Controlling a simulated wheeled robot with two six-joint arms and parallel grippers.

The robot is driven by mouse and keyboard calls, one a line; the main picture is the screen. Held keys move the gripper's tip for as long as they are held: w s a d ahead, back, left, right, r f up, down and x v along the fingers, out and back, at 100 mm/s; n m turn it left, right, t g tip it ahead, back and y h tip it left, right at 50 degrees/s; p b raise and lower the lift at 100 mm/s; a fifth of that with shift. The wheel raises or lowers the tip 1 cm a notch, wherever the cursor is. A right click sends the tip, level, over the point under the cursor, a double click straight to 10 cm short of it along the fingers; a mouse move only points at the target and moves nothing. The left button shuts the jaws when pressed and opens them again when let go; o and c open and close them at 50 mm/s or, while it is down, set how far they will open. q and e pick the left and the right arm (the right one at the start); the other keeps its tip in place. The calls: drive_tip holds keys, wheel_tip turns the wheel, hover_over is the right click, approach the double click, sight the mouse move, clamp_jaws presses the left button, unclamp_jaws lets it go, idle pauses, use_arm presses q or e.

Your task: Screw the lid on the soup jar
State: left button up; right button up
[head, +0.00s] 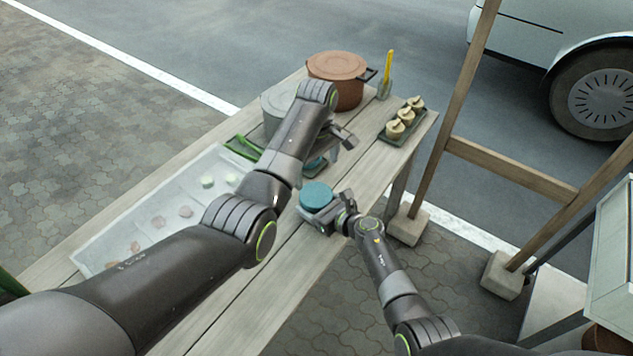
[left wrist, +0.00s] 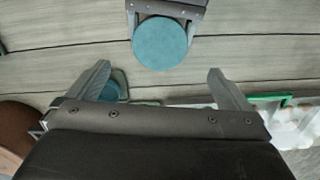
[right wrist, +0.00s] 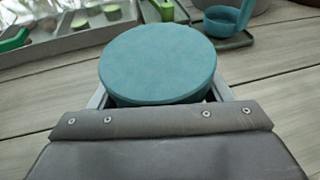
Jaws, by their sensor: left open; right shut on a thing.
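A flat, round teal lid (head: 316,194) tops what appears to be the soup jar, near the table's right edge. The lid also shows in the right wrist view (right wrist: 158,62) and left wrist view (left wrist: 160,44). My right gripper (head: 322,212) is shut on the jar below the lid, whose rim overhangs the fingers. The jar body is mostly hidden, so I cannot tell how the lid is seated. My left gripper (left wrist: 158,72) is open and empty, apart from the lid, which lies beyond its fingertips in the left wrist view.
A teal cup (right wrist: 226,20) stands on a dark mat (right wrist: 232,41) nearby. A pale tray (head: 140,218) holds food pieces. A brown pot (head: 337,76), a grey-green pot (head: 278,104) and a dark tray (head: 392,134) of small pots stand farther back. The near tabletop (head: 290,262) is clear.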

sight(316, 194)
use_arm(q)
wheel_tip(316, 194, down, 10)
drive_tip(key=shift+r, duration=0.2)
drive_tip(key=shift+c, duration=0.3)
drive_tip(key=c, duration=1)
drive_tip(key=shift+m, duration=1.8)
drive_tip(key=o, duration=1.1)
drive_tip(key=shift+c, duration=0.2)
drive_tip(key=shift+r, duration=0.1)
